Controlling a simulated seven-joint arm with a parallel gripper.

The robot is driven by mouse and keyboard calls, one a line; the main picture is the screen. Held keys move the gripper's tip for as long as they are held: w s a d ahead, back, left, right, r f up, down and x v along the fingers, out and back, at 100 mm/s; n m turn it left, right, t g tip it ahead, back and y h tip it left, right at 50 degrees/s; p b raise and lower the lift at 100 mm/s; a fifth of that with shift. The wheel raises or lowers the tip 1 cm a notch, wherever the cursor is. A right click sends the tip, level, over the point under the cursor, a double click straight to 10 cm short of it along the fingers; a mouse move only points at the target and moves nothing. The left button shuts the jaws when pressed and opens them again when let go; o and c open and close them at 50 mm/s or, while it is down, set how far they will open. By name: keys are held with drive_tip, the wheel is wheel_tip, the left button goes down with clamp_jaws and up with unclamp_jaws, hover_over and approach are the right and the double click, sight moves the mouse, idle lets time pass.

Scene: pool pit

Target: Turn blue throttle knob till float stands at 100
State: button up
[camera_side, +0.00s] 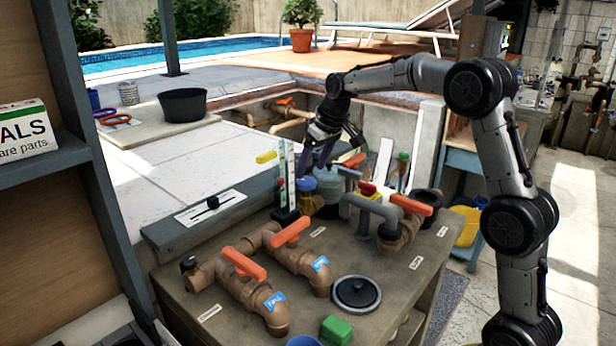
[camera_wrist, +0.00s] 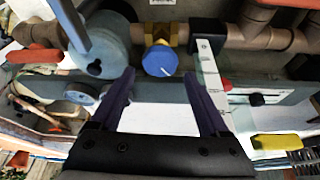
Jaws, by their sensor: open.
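The blue throttle knob (camera_wrist: 160,61) sits on a brass fitting on the pipe, with a white pointer line running to its lower right in the wrist view. It also shows in the side view (camera_side: 306,184), partly crowded by other parts. Beside it stands the upright clear flow tube with a marked scale (camera_wrist: 209,78), also in the side view (camera_side: 283,180). A small red piece, perhaps the float (camera_wrist: 227,85), shows at the tube; its reading is too small to tell. My gripper (camera_wrist: 158,79) is open and empty, its fingers apart just short of the knob. It is above the bench in the side view (camera_side: 318,150).
A grey-blue canister (camera_wrist: 98,50) stands close to the knob. Brown pipes with orange-handled valves (camera_side: 243,263) cover the bench. A black disc (camera_side: 356,293) and green block (camera_side: 336,329) lie at the front.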

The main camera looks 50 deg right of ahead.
sight(306, 180)
drive_tip(key=shift+x, duration=2.1)
drive_tip(key=c, duration=1.1)
drive_tip(key=shift+a+r+m+h, duration=0.1)
drive_tip(key=shift+m+h, duration=0.4)
drive_tip(key=shift+m, duration=0.9)
drive_tip(key=o, duration=1.1)
drive_tip(key=shift+r, duration=0.1)
drive_tip(key=v, duration=1.3)
drive_tip(key=shift+r, duration=0.3)
